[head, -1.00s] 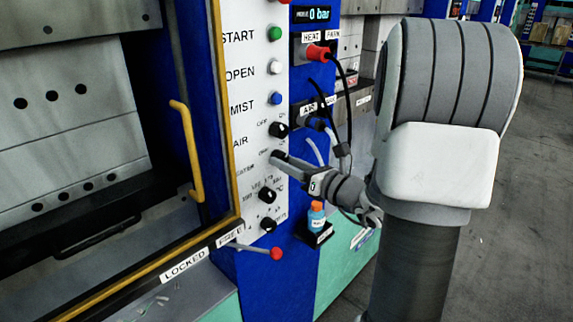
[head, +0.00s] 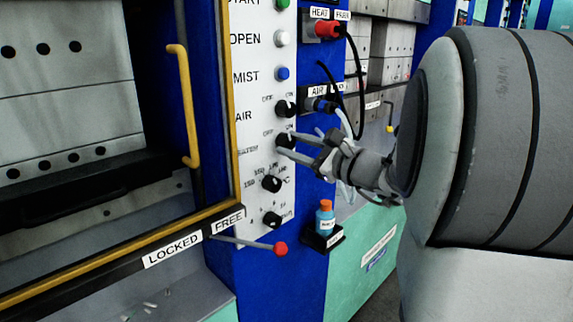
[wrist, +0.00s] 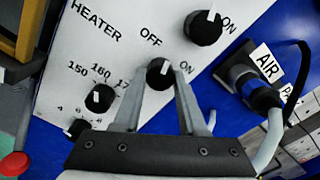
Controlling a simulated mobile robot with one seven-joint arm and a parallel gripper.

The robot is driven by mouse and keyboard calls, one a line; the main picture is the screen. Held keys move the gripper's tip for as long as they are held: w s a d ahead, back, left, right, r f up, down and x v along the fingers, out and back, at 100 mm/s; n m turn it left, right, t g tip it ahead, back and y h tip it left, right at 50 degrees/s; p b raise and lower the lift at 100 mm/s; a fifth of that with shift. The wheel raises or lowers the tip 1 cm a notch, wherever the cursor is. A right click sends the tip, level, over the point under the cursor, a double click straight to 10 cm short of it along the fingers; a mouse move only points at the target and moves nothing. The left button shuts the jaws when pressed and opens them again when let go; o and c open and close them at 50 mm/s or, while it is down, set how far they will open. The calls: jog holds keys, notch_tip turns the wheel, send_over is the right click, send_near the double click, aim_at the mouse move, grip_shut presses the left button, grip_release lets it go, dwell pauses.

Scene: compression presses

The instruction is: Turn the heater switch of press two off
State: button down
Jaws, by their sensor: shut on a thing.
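The heater switch is a black knob with a white pointer mark on the white control panel. In the head view the knob (head: 284,140) sits below the air switch. In the wrist view the same knob (wrist: 158,75) is below the OFF and ON labels, its white mark leaning up and right between them. My gripper (head: 287,144) has its two fingers on either side of the knob, shut on it. In the wrist view the fingertips (wrist: 164,82) partly cover the knob's lower side.
The air switch (wrist: 203,28) is close above. Two dials (head: 271,183) are below. The red-ended lever (head: 279,248) sticks out lower down. A plugged red heat connector (head: 327,29), an air hose and a blue bottle (head: 325,218) are to the right. The yellow door handle (head: 186,105) is left.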

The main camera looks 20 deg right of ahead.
jog(key=shift+f+n+b, duration=0.1)
jog(key=shift+n+b, duration=1)
jog(key=shift+b, duration=0.25)
jog(key=shift+c, duration=2.3)
grip_release()
jog(key=p+v, duration=0.1)
jog(key=v, duration=1.6)
jog(key=shift+s+p, duration=0.2)
jog(key=shift+p, duration=0.1)
jog(key=shift+d, duration=0.1)
